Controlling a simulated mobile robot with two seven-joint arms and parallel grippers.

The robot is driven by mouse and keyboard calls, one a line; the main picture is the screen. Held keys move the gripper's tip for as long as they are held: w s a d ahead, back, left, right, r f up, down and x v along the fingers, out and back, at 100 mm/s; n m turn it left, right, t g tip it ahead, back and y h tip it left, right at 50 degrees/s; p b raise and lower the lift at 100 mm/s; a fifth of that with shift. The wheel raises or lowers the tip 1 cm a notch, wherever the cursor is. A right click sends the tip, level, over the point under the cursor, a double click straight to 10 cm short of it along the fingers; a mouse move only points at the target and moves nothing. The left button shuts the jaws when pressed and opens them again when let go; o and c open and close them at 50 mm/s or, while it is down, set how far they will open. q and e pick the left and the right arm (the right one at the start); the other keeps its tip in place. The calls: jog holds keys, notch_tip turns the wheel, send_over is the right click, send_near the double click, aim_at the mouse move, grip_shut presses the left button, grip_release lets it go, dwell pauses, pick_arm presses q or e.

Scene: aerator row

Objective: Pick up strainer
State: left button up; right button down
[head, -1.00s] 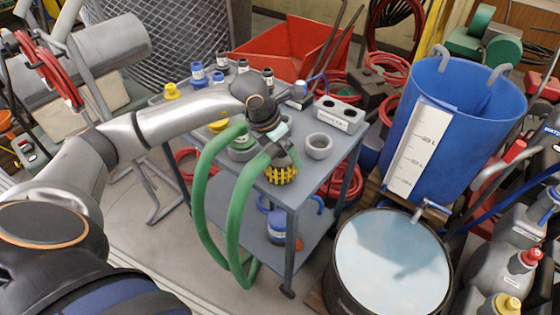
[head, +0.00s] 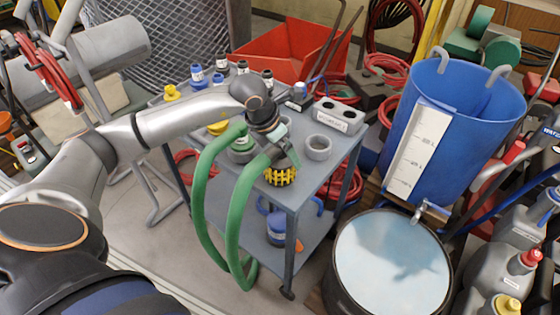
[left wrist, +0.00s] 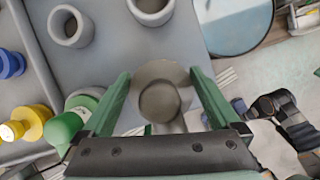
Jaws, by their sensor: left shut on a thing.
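The strainer (head: 281,177) has a yellow cage and sits low at the front edge of the cart top in the head view. In the left wrist view its round grey top (left wrist: 160,85) shows between my fingers, and the yellow cage is hidden. My left gripper (head: 288,152) reaches down from above and is shut on the strainer. It also shows in the left wrist view (left wrist: 160,100). I cannot tell whether the strainer touches the cart top.
A green hose (head: 237,225) loops down in front of the grey cart (head: 330,170). A grey cup (head: 318,147) stands right of the strainer. A round drum (head: 392,262) with pale liquid and a blue tank (head: 450,105) stand to the right. Bottles stand at the cart's back.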

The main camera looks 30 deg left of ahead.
pick_arm(q)
jog(key=shift+r, duration=0.1)
jog(key=shift+r, duration=0.6)
jog(key=s+d+r, duration=0.7)
jog(key=s+r, duration=0.4)
jog(key=shift+s+d+r+p, duration=0.25)
jog(key=shift+s+p, duration=0.1)
jog(key=shift+s, duration=0.05)
